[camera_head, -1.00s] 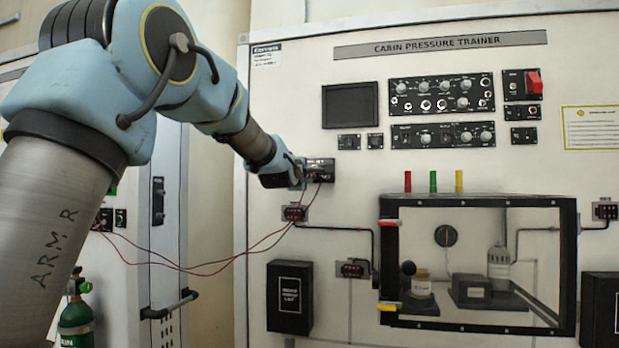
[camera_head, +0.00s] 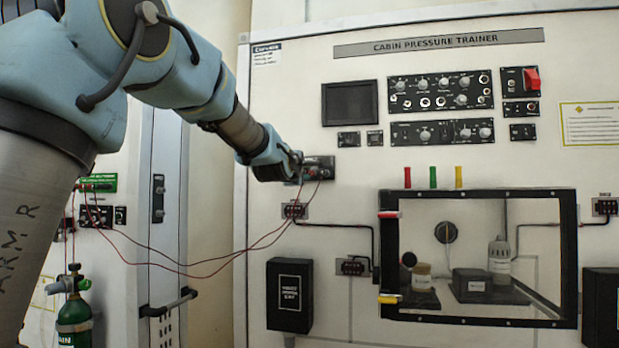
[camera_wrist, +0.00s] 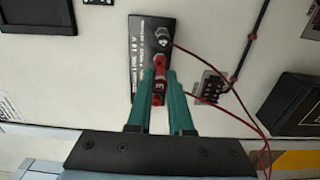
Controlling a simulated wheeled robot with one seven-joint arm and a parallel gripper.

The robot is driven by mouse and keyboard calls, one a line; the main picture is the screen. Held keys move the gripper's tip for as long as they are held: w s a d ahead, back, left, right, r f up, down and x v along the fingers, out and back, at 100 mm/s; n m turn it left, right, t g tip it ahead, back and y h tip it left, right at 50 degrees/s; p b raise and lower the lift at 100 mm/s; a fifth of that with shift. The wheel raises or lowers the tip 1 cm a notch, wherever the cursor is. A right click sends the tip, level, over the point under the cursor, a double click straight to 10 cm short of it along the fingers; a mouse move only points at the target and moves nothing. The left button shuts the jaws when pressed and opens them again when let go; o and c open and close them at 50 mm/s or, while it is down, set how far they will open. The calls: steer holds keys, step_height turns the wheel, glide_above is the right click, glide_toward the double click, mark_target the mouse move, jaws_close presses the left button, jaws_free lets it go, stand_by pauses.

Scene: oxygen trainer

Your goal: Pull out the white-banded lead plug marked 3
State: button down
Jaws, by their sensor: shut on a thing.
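A small black panel (camera_wrist: 151,33) carries two plug positions; it also shows on the trainer wall in the head view (camera_head: 320,165). My gripper (camera_wrist: 158,88) is shut on a red lead plug (camera_wrist: 158,72), with its teal fingers on either side. The plug is in line with the panel's lower position; whether its tip is still inside the socket I cannot tell. A pale mark shows on it, too small to read. A second plug (camera_wrist: 162,38), dark with a pale part, stands at the panel's other position with a red lead running off it. I cannot make out its number.
Thin red leads (camera_head: 190,268) hang in loops from the panel to the cabinet at left. A terminal block (camera_head: 295,211) is just below the panel. A black box (camera_head: 290,295) and a framed chamber window (camera_head: 478,195) are lower and to the right.

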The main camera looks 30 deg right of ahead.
steer(key=shift+b+v, duration=0.6)
steer(key=shift+v, duration=0.35)
